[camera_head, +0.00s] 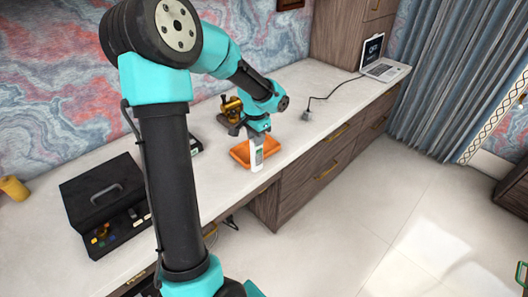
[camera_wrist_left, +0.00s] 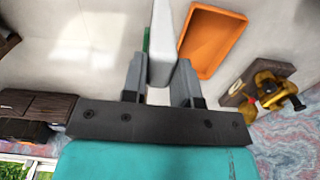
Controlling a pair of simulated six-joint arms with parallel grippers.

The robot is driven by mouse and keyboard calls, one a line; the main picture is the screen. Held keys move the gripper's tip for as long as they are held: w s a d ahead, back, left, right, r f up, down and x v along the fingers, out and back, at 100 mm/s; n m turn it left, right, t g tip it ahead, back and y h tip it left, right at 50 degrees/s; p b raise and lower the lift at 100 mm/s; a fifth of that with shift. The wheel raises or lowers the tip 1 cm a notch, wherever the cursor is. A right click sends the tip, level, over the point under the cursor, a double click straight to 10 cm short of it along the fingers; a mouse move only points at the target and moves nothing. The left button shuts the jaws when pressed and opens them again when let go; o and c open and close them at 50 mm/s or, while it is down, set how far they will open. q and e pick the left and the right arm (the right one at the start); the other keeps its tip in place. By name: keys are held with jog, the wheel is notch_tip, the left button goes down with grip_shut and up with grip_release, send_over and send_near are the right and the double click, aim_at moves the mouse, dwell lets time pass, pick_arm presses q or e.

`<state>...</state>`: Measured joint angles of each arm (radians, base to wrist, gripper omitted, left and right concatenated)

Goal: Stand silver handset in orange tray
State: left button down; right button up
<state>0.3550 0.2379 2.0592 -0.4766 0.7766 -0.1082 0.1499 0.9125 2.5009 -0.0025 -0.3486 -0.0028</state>
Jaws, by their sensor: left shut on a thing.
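The silver handset (camera_head: 257,158) is a pale upright slab in the head view, in front of the orange tray. It also shows in the left wrist view (camera_wrist_left: 162,45), between my fingers. My left gripper (camera_head: 258,128) is shut on its upper end. In the wrist view the left gripper's fingers (camera_wrist_left: 160,82) lie on both sides of it. The orange tray (camera_head: 239,153) lies on the desk and also shows in the wrist view (camera_wrist_left: 211,38), right beside the handset. I cannot tell whether the handset's lower end touches anything. My right gripper is not in view.
A brass-coloured object on a wooden base (camera_wrist_left: 268,90) stands close to the tray. A plug with a cable (camera_head: 306,115) and a laptop (camera_head: 384,69) lie to the right. The desk's front edge is near the handset.

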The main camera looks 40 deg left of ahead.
pick_arm(q)
jog(key=w+a+f, duration=0.1)
jog(key=w+a, duration=0.9)
jog(key=a, duration=0.2)
jog(key=shift+w+f, duration=0.25)
jog(key=shift+w, duration=0.05)
jog(key=shift+f, duration=0.1)
jog(key=shift+f, duration=1.75)
jog(key=c, duration=1.4)
grip_release()
jog(key=o, duration=0.5)
